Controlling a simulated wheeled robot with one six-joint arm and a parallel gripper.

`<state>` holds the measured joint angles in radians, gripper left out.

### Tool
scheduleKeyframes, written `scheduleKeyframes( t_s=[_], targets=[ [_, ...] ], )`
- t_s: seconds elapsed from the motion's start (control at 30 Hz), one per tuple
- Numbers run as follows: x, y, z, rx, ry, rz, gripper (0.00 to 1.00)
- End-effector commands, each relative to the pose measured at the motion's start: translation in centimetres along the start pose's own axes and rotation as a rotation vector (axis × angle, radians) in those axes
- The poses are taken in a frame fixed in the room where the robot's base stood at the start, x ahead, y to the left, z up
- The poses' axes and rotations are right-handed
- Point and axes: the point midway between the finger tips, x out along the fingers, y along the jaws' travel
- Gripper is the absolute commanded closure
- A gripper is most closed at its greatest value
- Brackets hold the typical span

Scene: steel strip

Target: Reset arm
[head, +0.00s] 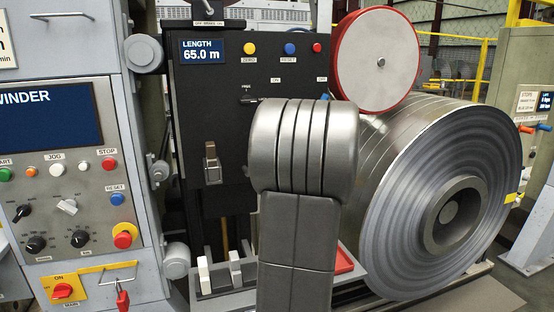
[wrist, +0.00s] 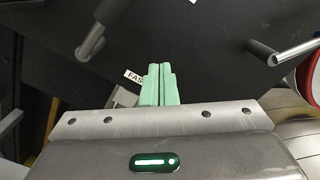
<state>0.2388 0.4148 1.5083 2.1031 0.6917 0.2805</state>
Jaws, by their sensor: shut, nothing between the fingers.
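My gripper (wrist: 159,84) shows in the wrist view with its two pale green fingers together and nothing between them. It is in front of a black panel (wrist: 205,40), apart from the metal levers there. One lever (wrist: 98,30) is at the upper left and another (wrist: 285,50) at the upper right. In the head view my grey arm rises in the middle and hides part of the black panel (head: 225,120); my fingers are hidden there.
A length display (head: 203,51) reads 65.0 m. A red-rimmed wheel (head: 365,60) rests by a large steel coil (head: 400,190) at the right. A control cabinet (head: 85,250) with buttons stands at the left. A tray (head: 215,280) holding white blocks is low in front.

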Motion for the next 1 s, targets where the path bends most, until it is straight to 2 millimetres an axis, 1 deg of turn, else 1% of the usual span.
scheduleKeyframes(
  t_s=[0.03, 0.17, 0.6, 0.8, 1.0],
  targets=[
    [0.0, -0.2, -0.1, 0.040, 0.003, -0.001, 1.00],
    [-0.1, 0.1, -0.9, 0.140, 0.004, -0.007, 1.00],
    [-0.2, 1.8, -3.2, 0.454, 0.003, -0.021, 1.00],
    [-0.2, 2.5, -3.8, 0.544, 0.001, -0.026, 1.00],
    [-0.2, 2.9, -4.3, 0.575, 0.000, -0.027, 1.00]
  ],
)
